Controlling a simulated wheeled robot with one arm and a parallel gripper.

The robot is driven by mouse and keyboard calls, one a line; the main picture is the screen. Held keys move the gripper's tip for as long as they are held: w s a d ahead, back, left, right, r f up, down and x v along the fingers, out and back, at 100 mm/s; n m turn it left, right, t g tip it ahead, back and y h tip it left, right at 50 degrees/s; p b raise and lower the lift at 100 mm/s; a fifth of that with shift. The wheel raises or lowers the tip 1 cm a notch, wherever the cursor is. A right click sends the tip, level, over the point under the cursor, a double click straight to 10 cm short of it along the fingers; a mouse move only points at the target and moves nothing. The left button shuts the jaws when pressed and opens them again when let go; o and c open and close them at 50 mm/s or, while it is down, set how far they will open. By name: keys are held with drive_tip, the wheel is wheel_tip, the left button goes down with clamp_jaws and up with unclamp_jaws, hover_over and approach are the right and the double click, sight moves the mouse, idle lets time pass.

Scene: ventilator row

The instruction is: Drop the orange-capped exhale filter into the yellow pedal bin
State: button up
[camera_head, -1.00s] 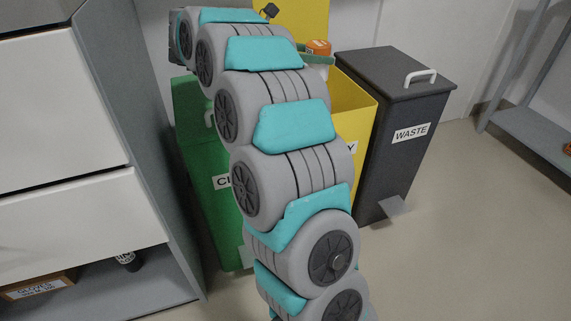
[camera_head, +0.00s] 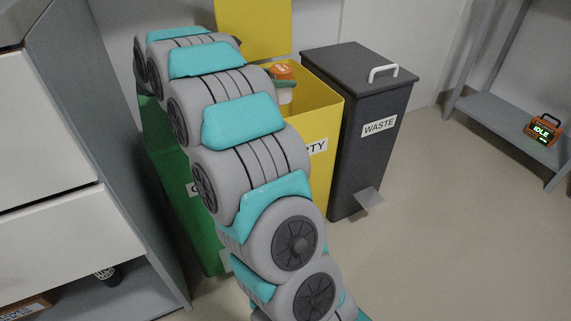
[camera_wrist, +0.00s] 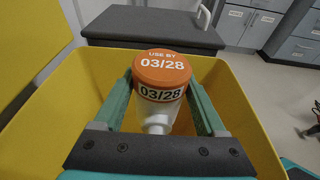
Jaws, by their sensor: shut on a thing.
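The exhale filter (camera_wrist: 160,88) has an orange cap marked "USE BY 03/28" and a clear-white body with a narrow spout. My gripper (camera_wrist: 160,100) is shut on it, with a green finger on each side. In the wrist view the filter is upright over the open mouth of the yellow pedal bin (camera_wrist: 245,112). In the head view the orange cap (camera_head: 283,72) shows just above the bin's opening, and the yellow bin (camera_head: 325,120) stands with its lid raised behind. My arm hides much of the bin's front and label.
A grey WASTE bin (camera_head: 372,100) with a shut lid stands right of the yellow bin. A green bin (camera_head: 178,185) is on the left, partly behind my arm. A grey cabinet (camera_head: 60,170) is at the left. An orange device (camera_head: 543,129) sits on a shelf. Floor at right is clear.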

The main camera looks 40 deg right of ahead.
drive_tip(key=o, duration=1.3)
drive_tip(key=shift+a, duration=0.1)
drive_tip(key=v, duration=0.7)
drive_tip(key=shift+w+a+r, duration=0.1)
drive_tip(key=shift+a+r, duration=0.05)
drive_tip(key=shift+a, duration=0.15)
